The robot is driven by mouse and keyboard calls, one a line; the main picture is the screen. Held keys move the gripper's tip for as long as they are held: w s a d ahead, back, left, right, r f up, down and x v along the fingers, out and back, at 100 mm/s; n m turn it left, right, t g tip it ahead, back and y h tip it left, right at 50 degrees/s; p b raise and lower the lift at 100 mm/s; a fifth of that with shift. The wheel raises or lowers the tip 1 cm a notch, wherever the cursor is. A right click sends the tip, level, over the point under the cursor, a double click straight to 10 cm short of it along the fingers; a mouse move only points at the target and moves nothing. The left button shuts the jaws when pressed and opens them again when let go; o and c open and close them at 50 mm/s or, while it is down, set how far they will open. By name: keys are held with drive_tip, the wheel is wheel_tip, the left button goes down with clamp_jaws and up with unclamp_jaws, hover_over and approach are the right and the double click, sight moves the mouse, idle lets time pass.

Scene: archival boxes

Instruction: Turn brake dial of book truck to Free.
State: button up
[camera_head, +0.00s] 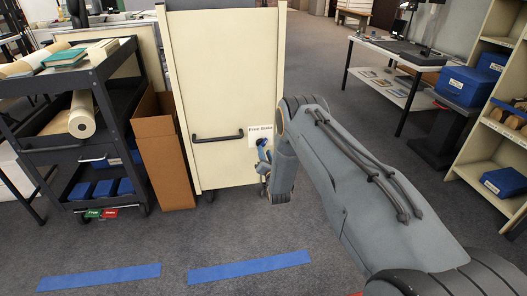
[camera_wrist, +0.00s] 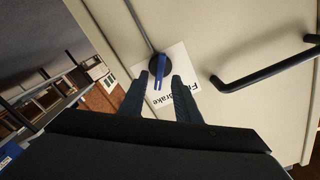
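The tall cream book truck (camera_head: 228,80) stands on casters in the middle of the head view. A white label (camera_head: 260,131) with "Free" and "Brake" is on its panel. The brake dial (camera_wrist: 156,68) has a dark round base and a blue lever. The label (camera_wrist: 175,88) appears upside down around it in the wrist view. My gripper (camera_wrist: 161,82) is open, with its fingertips on either side of the blue lever; I cannot tell whether they touch it. In the head view my gripper (camera_head: 264,158) is partly hidden at the dial. Which word the lever points to is unclear.
A black bar handle (camera_head: 217,138) is on the panel beside the dial; it also shows in the wrist view (camera_wrist: 262,71). A cardboard box (camera_head: 160,150) and dark cart (camera_head: 75,110) stand left. A table (camera_head: 400,48) and shelves (camera_head: 490,110) stand right. Floor in front is clear, with blue tape (camera_head: 250,265).

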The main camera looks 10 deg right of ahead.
sight(263, 146)
drive_tip(key=shift+w+b, duration=0.35)
drive_tip(key=shift+w, duration=1.5)
clamp_jaws()
drive_tip(key=n, duration=1.3)
drive_tip(key=shift+a+n+b, duration=0.25)
drive_tip(key=shift+n+b, duration=0.1)
drive_tip(key=shift+n, duration=0.05)
